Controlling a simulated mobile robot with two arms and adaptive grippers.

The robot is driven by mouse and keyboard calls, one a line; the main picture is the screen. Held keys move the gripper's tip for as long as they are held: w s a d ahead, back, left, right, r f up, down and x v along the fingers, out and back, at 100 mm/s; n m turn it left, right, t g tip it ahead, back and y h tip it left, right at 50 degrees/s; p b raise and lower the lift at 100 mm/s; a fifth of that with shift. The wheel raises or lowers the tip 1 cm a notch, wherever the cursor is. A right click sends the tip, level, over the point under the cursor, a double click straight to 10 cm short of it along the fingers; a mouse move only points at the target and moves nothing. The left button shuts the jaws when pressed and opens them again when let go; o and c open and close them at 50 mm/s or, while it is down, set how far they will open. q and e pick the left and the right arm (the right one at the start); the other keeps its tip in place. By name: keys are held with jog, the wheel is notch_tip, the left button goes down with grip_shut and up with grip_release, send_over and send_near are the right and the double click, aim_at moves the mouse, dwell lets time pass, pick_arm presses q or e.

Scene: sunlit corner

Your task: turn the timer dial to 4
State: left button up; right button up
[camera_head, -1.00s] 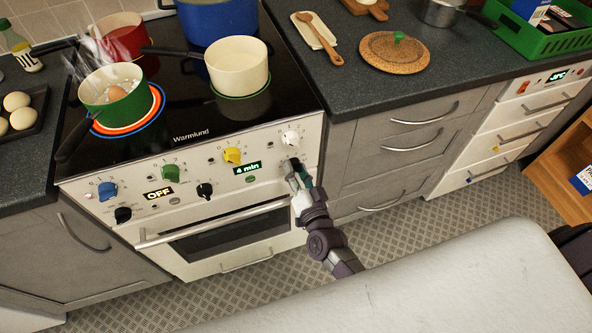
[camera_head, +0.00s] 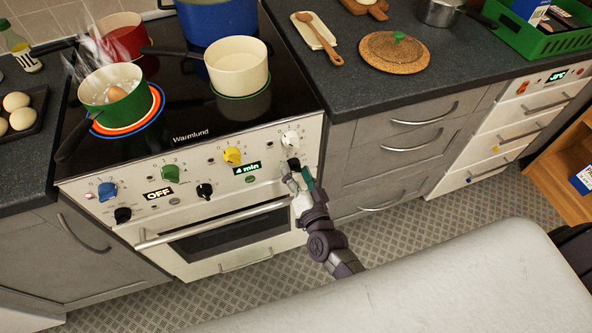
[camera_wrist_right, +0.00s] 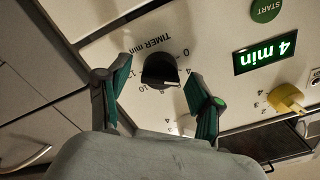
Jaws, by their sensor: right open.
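The black timer dial (camera_wrist_right: 160,71), marked TIMER min, sits on the stove's front panel. It also shows at the right end of the panel in the head view (camera_head: 293,163). The green display (camera_head: 247,168) reads 4 min; it shows upside down in the right wrist view (camera_wrist_right: 265,55). My right gripper (camera_head: 299,179) is just in front of the dial. In the right wrist view its two green-padded fingers (camera_wrist_right: 161,92) are spread on either side of the dial, apart from it, with nothing between them. My left gripper is not in view.
Nearby on the panel are a white knob (camera_head: 290,138), a yellow knob (camera_head: 232,155) and a green START button (camera_wrist_right: 265,10). The oven handle (camera_head: 215,222) runs below. A green pot (camera_head: 98,112) with an egg steams on a lit burner.

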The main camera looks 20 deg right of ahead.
jog(key=s, duration=1.1)
jog(key=shift+s+d, duration=0.2)
jog(key=shift+s, duration=0.2)
jog(key=shift+f, duration=0.1)
